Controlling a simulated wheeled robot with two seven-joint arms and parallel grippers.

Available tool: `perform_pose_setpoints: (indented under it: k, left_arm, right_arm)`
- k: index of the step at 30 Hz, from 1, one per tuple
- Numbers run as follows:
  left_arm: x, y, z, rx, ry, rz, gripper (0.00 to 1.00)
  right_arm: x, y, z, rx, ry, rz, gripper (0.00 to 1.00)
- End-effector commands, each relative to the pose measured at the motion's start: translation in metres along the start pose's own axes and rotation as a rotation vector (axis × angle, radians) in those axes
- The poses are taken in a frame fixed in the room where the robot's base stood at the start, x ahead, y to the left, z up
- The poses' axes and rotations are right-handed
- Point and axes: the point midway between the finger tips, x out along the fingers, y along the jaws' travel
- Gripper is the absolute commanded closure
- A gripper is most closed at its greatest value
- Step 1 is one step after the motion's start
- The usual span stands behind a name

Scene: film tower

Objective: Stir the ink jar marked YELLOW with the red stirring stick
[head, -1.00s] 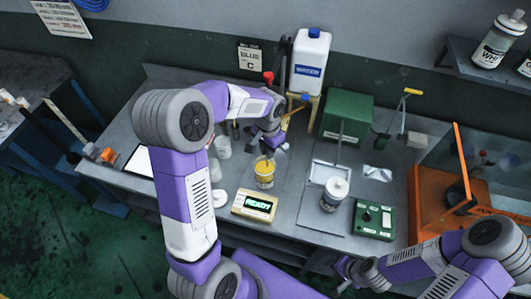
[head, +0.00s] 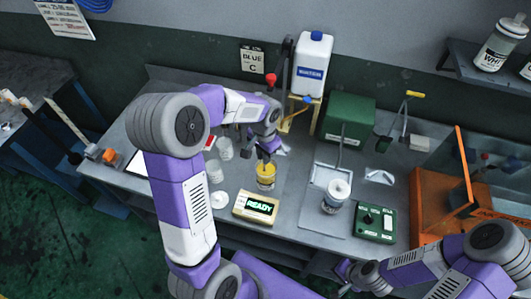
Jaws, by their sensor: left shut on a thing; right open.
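The jar of yellow ink (head: 265,180) stands open on the bench behind the lit READY box; its label is too small to read. My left gripper (head: 267,155) is directly above the jar, pointing down, with its fingertips close to the mouth. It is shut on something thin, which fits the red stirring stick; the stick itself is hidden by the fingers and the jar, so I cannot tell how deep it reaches. My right gripper (head: 346,272) is open and empty, low in front of the bench.
The READY box (head: 256,207) sits just in front of the jar. Pale cups (head: 224,149) stand to its left. A white-lidded jar (head: 335,195) on a tray, a green control box (head: 374,221) and an orange frame (head: 430,207) are to the right. A water bottle (head: 311,62) stands behind.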

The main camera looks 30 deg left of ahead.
Motion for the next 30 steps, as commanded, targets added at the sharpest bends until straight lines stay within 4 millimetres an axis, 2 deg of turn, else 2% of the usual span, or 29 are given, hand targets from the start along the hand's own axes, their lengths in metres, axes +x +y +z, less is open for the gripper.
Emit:
perform_pose_setpoints:
  k: [17,30]
  left_arm:
    - [-0.003,0.006,-0.003,-0.001,0.000,0.000,1.00]
    - [-0.036,0.006,-0.003,-0.002,0.000,0.000,1.00]
  right_arm:
    - [-0.001,-0.001,0.000,0.000,0.000,0.000,0.57]
    - [-0.026,-0.010,0.001,0.000,0.000,0.000,0.57]
